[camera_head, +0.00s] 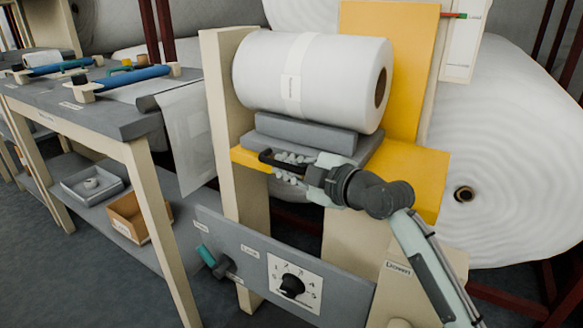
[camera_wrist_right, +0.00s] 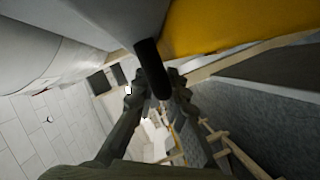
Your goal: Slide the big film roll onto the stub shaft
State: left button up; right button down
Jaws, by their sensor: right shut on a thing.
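The big film roll (camera_head: 300,75), white with a pale label band, lies on its side on a grey cradle (camera_head: 300,130) on the yellow stand. Its brown hollow core shows at the right end. Its left end is close to a cream upright panel (camera_head: 222,100); I cannot tell whether they touch. I cannot make out the stub shaft. My right gripper (camera_head: 288,168) is below the cradle's front, shut on a black handle (camera_head: 268,158). In the right wrist view the dark handle (camera_wrist_right: 153,70) runs between the fingers. My left gripper is not in view.
A grey control panel (camera_head: 255,265) with a dial and a green-handled lever is below. A grey bench (camera_head: 110,110) with blue-handled tools stands left, a cardboard box (camera_head: 128,212) on its shelf. A huge white wadding roll (camera_head: 510,150) fills the right side.

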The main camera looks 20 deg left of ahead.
jog(key=shift+a+r, duration=0.15)
jog(key=c, duration=1.6)
grip_release()
jog(key=shift+a, duration=0.2)
jog(key=shift+o, duration=0.2)
jog(key=shift+d, duration=0.1)
jog(key=shift+d, duration=0.15)
jog(key=v, duration=1.1)
jog(key=shift+s+d, duration=0.2)
jog(key=shift+d, duration=0.1)
